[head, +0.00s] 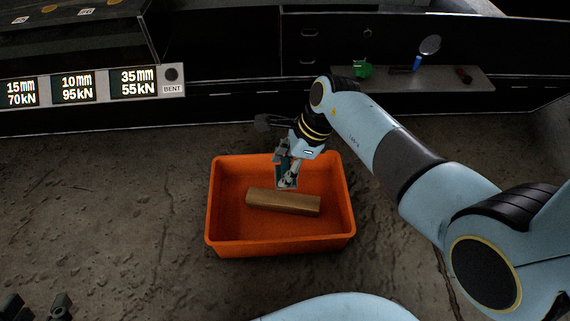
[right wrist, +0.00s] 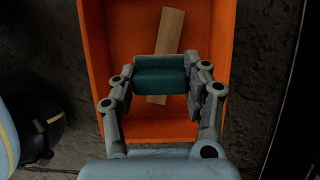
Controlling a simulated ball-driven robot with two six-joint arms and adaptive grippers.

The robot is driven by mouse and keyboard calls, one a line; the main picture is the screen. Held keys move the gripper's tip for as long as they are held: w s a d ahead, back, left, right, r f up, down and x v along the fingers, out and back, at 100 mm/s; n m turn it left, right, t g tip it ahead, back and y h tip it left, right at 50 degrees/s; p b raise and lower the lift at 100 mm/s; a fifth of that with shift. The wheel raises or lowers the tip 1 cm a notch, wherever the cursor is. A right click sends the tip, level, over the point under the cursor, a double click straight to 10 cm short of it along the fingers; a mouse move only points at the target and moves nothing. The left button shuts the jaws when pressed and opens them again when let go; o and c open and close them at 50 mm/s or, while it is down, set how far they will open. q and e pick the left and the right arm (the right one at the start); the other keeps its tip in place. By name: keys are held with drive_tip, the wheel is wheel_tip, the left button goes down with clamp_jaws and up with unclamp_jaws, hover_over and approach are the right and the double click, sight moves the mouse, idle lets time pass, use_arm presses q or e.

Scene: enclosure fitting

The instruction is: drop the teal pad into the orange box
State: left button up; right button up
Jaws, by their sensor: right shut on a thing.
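The teal pad (right wrist: 160,74) is held between the two fingers of my right gripper (right wrist: 161,84). In the head view, the right gripper (head: 286,174) points down over the orange box (head: 280,243), and only a small part of the pad (head: 282,182) shows, the rest hidden by the fingers. The pad is above the box's inside, apart from its floor. The box is open-topped and stands on the ground. My left gripper (head: 36,309) shows only as two separated dark fingertips at the bottom left corner, empty.
A wooden block (head: 284,202) lies inside the box, partly beneath the pad in the wrist view. A shelf (head: 440,80) with a green item (head: 363,69) and small tools is at the back. A sign panel (head: 90,86) stands back left. The ground left of the box is clear.

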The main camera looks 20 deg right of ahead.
drive_tip(key=shift+f+b, duration=0.6)
drive_tip(key=shift+f, duration=0.25)
use_arm(q)
drive_tip(key=w+r+t, duration=0.3)
drive_tip(key=r+t, duration=0.1)
drive_tip(key=r, duration=0.1)
drive_tip(key=shift+w+d+r+m+h, duration=0.3)
drive_tip(key=shift+w+d+r+h, duration=0.1)
use_arm(e)
drive_tip(key=shift+f, duration=0.15)
drive_tip(key=o, duration=1.2)
drive_tip(key=v, duration=1.2)
drive_tip(key=shift+d, duration=0.1)
drive_tip(key=shift+s+f, duration=0.1)
